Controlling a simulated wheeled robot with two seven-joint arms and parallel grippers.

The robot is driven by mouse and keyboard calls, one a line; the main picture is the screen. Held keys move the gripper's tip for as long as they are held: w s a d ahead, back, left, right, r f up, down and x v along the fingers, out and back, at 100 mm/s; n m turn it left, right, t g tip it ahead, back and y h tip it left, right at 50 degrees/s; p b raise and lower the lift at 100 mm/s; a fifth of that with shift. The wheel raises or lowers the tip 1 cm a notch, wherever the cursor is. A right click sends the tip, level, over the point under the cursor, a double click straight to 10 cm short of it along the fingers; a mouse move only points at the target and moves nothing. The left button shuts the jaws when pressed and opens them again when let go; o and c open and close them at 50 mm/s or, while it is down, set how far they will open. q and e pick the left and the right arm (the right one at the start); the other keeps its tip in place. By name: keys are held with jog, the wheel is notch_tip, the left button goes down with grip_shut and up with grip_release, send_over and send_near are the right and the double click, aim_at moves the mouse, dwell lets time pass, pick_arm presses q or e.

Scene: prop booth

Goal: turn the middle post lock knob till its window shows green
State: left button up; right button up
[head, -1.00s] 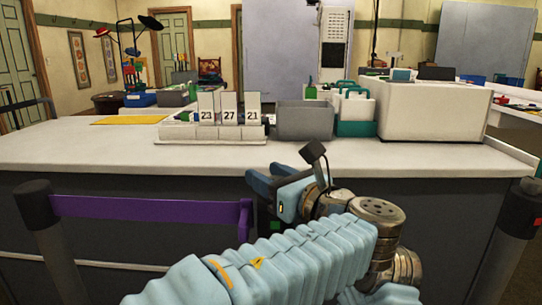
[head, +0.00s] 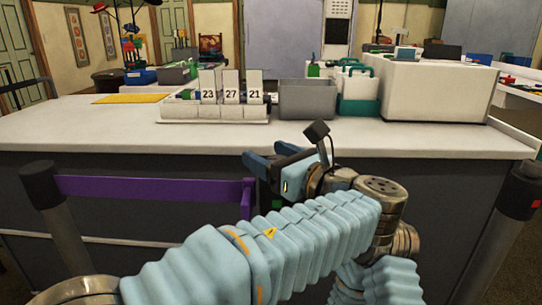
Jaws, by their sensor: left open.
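My left gripper (head: 258,165) is in the middle of the head view, with its dark fingers open and pointing left and away. It is just above the dark middle post, which is mostly hidden behind the gripper and my arm. A small green window (head: 277,204) shows below the gripper, seemingly on that post. The knob itself cannot be made out, nor whether the fingers touch it. A purple belt (head: 150,187) runs from the left post (head: 45,190) to the middle one. The right post (head: 518,200) has a small red window (head: 536,204). My right gripper is out of view.
A long counter (head: 70,125) stands behind the posts. On it are a card rack (head: 215,113) with numbers 23, 27 and 21, a grey bin (head: 307,100), a green-and-white caddy (head: 360,105) and a large white box (head: 430,92). The counter's left part is mostly clear.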

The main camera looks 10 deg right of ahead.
pick_arm(q)
jog(key=shift+s, duration=0.1)
jog(key=v, duration=1.3)
jog(key=shift+s+d+p, duration=0.25)
jog(key=shift+p, duration=0.05)
